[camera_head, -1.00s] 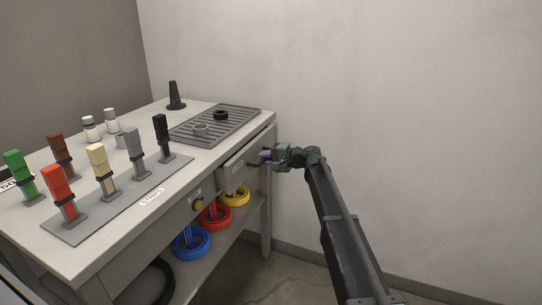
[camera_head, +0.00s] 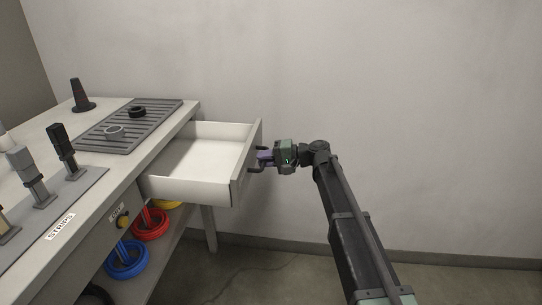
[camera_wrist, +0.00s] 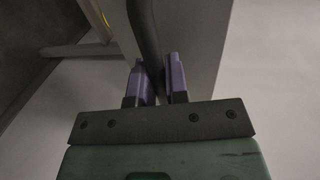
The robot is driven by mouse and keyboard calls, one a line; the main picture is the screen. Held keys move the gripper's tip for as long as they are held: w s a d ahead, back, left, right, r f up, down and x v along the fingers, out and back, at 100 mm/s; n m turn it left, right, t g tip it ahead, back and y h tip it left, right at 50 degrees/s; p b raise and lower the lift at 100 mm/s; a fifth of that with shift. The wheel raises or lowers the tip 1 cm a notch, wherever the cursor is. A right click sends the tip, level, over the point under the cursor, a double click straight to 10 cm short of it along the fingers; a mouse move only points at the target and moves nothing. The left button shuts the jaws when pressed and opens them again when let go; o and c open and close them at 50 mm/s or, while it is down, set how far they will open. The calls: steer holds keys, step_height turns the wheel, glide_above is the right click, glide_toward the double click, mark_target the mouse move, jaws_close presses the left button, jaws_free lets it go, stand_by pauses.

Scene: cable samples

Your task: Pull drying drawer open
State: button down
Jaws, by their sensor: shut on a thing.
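The drying drawer (camera_head: 204,163) stands well out from the bench in the head view. It is white inside and looks empty. Its front panel (camera_head: 246,165) faces right and carries a dark bar handle (camera_head: 255,168). My gripper (camera_head: 265,157) reaches the handle from the right. In the wrist view the two purple fingers of my gripper (camera_wrist: 157,82) sit on either side of the dark handle (camera_wrist: 146,40), shut on it. The drawer front (camera_wrist: 190,30) lies just beyond the fingers.
The bench top (camera_head: 112,167) holds a grey ribbed rack (camera_head: 150,122) with two rings, a dark cone (camera_head: 82,96) and upright strip samples. Coloured cable coils (camera_head: 150,224) hang or lie below. Open floor (camera_head: 260,275) lies in front, and a plain wall stands behind.

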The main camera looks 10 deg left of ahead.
steer(key=shift+d, duration=0.1)
steer(key=c, duration=1.1)
jaws_free()
steer(key=shift+c, duration=0.2)
steer(key=p+v, duration=0.2)
steer(key=v, duration=0.8)
steer(key=shift+d, duration=0.35)
steer(key=shift+w+r, duration=0.1)
